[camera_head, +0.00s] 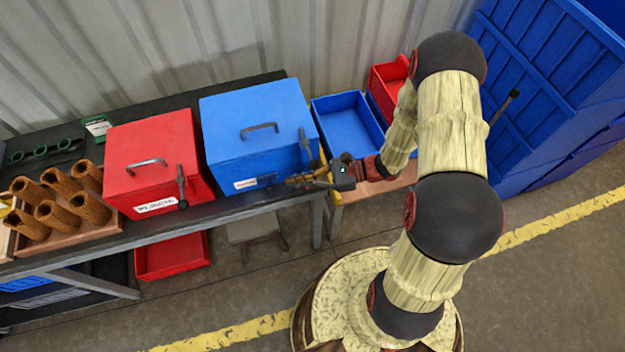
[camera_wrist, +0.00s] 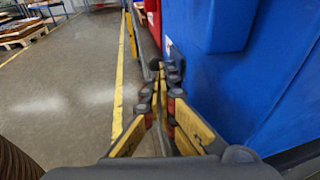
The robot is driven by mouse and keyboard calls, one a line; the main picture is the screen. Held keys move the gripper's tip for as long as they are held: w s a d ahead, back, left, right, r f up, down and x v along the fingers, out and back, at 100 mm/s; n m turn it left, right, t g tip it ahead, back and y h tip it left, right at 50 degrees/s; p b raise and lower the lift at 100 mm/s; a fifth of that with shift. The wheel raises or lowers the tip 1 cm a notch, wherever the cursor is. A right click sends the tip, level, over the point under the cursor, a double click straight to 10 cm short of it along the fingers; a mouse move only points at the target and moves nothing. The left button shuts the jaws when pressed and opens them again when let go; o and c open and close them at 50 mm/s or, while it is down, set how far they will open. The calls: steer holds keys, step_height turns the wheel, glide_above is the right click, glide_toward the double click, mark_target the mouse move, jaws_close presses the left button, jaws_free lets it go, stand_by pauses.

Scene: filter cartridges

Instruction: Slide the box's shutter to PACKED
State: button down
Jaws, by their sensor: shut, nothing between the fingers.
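The blue box (camera_head: 255,125) stands on the dark bench with its lid down and a handle on top. Its front carries a white label (camera_head: 245,184), too small to read. A small dark piece (camera_head: 268,180) sits beside the label, just left of my fingertips; I cannot tell for sure whether it is the shutter. My gripper (camera_head: 292,180) is shut and empty at the right part of the box's front. In the wrist view my gripper (camera_wrist: 161,78) points along the blue front face (camera_wrist: 205,75). Whether the fingertips touch the box is unclear.
A red box (camera_head: 150,150) with a handle and label stands left of the blue one. Brown filter cartridges (camera_head: 60,200) stand in a tray further left. An open blue bin (camera_head: 348,125) and a red bin (camera_head: 388,80) lie to the right.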

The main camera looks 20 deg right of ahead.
mark_target(269, 189)
steer(key=shift+b+x, duration=0.35)
steer(key=shift+x, duration=1.35)
steer(key=a+p, duration=0.1)
steer(key=a, duration=0.5)
steer(key=shift+w+a, duration=0.1)
steer(key=shift+a, duration=0.25)
steer(key=shift+d, duration=0.15)
steer(key=shift+d+r, duration=0.1)
steer(key=shift+d, duration=0.2)
steer(key=p+v, duration=0.2)
steer(key=v, duration=1.1)
steer(key=shift+p, duration=0.4)
